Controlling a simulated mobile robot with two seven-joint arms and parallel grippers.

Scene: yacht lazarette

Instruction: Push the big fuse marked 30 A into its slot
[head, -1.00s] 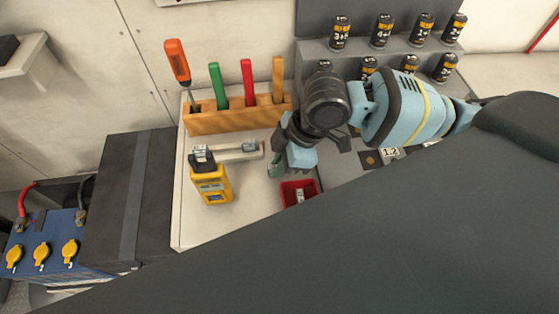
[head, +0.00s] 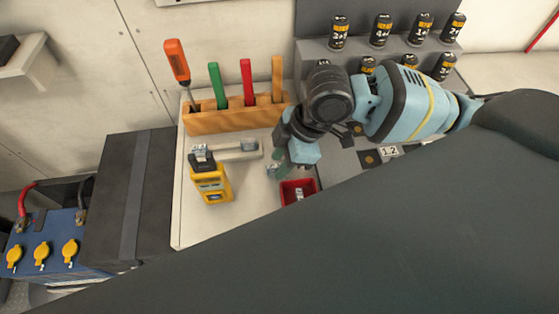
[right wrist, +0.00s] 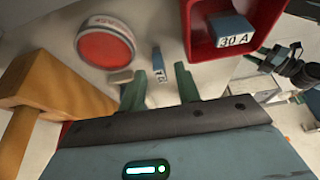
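The big blue fuse marked 30 A (right wrist: 233,32) lies in a red tray (right wrist: 262,48) at the top of the right wrist view. The tray (head: 286,200) also shows in the head view. My right gripper (right wrist: 160,88) is open, its two green fingers apart, just beside the tray. A smaller blue fuse (right wrist: 159,64) with a white label lies on the bench beyond the gap between the fingers; I cannot tell that either finger touches it. In the head view my right gripper (head: 281,162) points down at the bench. I cannot make out the 30 A slot. My left gripper is not in view.
A wooden rack (head: 230,120) holds several tools behind the gripper. A yellow device (head: 211,186) stands left of the tray. A red round thing (right wrist: 104,46) sits near the fingers. Several black cans (head: 381,30) stand at the back. My dark arm link hides the front right.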

